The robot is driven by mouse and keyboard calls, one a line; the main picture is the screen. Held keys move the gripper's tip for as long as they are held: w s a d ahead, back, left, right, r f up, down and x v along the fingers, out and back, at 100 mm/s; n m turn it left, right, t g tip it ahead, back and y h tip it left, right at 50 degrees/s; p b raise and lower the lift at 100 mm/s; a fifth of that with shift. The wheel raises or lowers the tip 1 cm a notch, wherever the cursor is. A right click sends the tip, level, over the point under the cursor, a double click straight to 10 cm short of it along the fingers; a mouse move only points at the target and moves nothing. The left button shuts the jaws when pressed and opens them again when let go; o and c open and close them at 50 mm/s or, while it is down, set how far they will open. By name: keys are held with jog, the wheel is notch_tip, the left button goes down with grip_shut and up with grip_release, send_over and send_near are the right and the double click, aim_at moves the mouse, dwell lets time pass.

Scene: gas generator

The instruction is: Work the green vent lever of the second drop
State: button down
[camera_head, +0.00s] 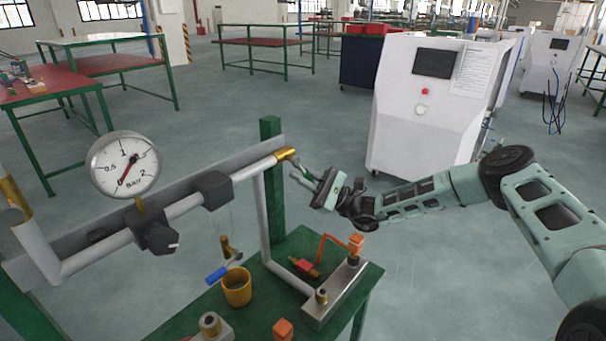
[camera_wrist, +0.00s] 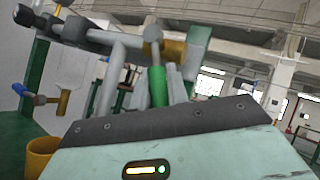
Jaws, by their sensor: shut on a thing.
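The green vent lever (camera_wrist: 157,87) shows in the wrist view, hanging from a grey valve body beside a brass fitting (camera_wrist: 173,50) at the pipe's end. In the head view that brass fitting (camera_head: 285,154) is at the right end of the grey pipe (camera_head: 187,203), and the lever is hardly visible there. My gripper (camera_head: 305,175) reaches in from the right, just below and right of the fitting. In the wrist view its fingers (camera_wrist: 168,88) are shut on the green lever; their grip is partly hidden by the gripper's own housing.
A pressure gauge (camera_head: 124,163) and a black knob (camera_head: 158,238) sit along the pipe. Below are a blue-handled valve (camera_head: 217,275), a brass cup (camera_head: 237,288) and a red-handled valve (camera_head: 305,266) over the green table (camera_head: 190,315). A white cabinet (camera_head: 425,115) stands behind my arm.

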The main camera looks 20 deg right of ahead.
dwell(0.3)
jog(key=c, duration=1.4)
grip_release()
jog(key=shift+o, duration=0.2)
jog(key=b+v, duration=0.2)
jog(key=v, duration=1.5)
jog(key=shift+d, duration=0.25)
jog(key=shift+s+f, duration=0.1)
